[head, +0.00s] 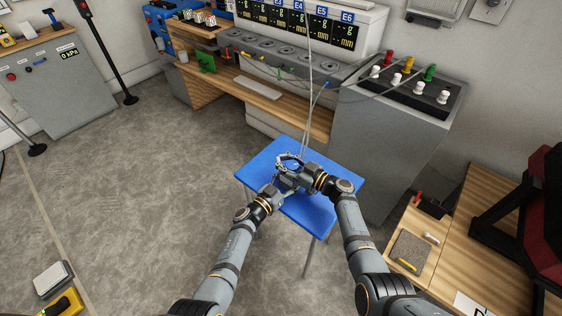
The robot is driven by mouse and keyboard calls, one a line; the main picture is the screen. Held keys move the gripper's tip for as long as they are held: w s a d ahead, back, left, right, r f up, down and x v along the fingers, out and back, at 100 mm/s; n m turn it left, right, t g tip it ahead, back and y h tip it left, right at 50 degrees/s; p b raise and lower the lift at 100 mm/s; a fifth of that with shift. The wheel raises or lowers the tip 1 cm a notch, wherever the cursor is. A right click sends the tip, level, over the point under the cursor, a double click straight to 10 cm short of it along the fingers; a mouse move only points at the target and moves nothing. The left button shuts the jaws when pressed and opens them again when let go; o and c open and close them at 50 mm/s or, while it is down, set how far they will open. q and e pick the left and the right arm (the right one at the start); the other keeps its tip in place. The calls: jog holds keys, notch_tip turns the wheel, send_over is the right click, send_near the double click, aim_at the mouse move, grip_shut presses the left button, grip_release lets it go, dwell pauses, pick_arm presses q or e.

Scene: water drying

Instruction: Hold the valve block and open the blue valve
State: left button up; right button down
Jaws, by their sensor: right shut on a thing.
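A small blue table (325,205) stands in the middle of the head view. Both my grippers meet over it, close together. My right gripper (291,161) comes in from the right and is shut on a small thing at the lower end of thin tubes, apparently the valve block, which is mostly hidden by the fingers. My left gripper (283,182) is just in front of and below it, and its fingers are too small and overlapped to tell if they are open or shut. The blue valve cannot be made out clearly between the grippers.
Thin tubes (306,110) run from the table up to the bench behind. A grey cabinet (380,140) with coloured and white knobs stands behind right. A wooden bench (430,240) is at the right.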

aim_at(298, 170)
jog(key=shift+w+d+f+m+t+h, duration=0.1)
jog(key=shift+d+m+t+h, duration=0.05)
jog(key=shift+m+t+h, duration=0.3)
jog(key=shift+w+d+f+m+t+h, duration=0.15)
jog(key=shift+m+t+h, duration=0.15)
jog(key=shift+t, duration=0.25)
jog(key=shift+r, duration=0.1)
jog(key=c, duration=1.1)
grip_release()
jog(key=shift+a, duration=0.1)
jog(key=shift+r, duration=0.1)
jog(key=v, duration=1.2)
